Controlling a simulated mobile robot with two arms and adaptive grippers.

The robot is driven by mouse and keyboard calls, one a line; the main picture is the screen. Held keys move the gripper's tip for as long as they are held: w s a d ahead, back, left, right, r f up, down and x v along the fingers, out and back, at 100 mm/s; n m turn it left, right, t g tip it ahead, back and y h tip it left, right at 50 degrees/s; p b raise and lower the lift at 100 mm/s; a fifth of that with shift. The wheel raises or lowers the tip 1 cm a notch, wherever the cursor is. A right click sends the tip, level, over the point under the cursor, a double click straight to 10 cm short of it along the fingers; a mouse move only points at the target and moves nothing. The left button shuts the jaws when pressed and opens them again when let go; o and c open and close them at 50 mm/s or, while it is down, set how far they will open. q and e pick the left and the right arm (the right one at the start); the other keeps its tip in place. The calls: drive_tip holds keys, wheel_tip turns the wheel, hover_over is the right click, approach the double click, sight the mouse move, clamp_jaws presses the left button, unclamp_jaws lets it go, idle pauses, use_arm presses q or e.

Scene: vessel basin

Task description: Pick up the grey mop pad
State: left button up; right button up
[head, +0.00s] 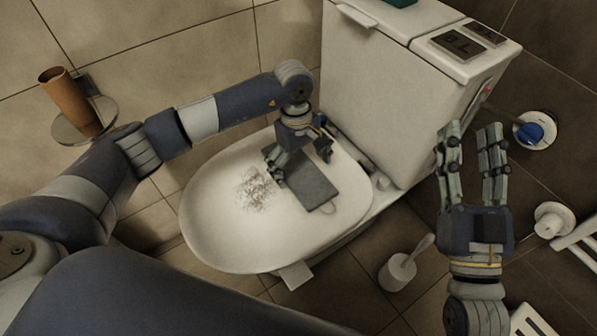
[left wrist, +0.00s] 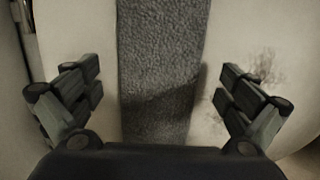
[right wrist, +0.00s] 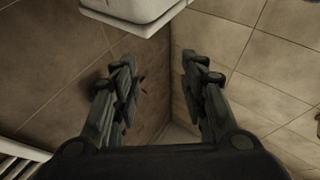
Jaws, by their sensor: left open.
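The grey mop pad (head: 312,187) is a flat dark rectangle lying on the closed white toilet lid (head: 215,215). A small pale loop shows at its near end. My left gripper (head: 299,167) is over the pad's far part, fingers apart. In the left wrist view the pad (left wrist: 160,70) runs between the two open fingers (left wrist: 163,95), with a gap on each side. My right gripper (head: 473,140) is raised at the right, open and empty, away from the pad; its spread fingers also show in the right wrist view (right wrist: 160,85).
A dark speckled patch (head: 257,188) marks the lid left of the pad. The toilet tank (head: 375,95) rises close behind my left gripper. A toilet brush (head: 398,270) stands on the floor. A brown cup (head: 72,100) sits on a wall shelf.

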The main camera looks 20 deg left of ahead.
use_arm(q)
drive_tip(key=shift+f, duration=0.35)
drive_tip(key=c, duration=1.1)
drive_tip(key=shift+c, duration=0.2)
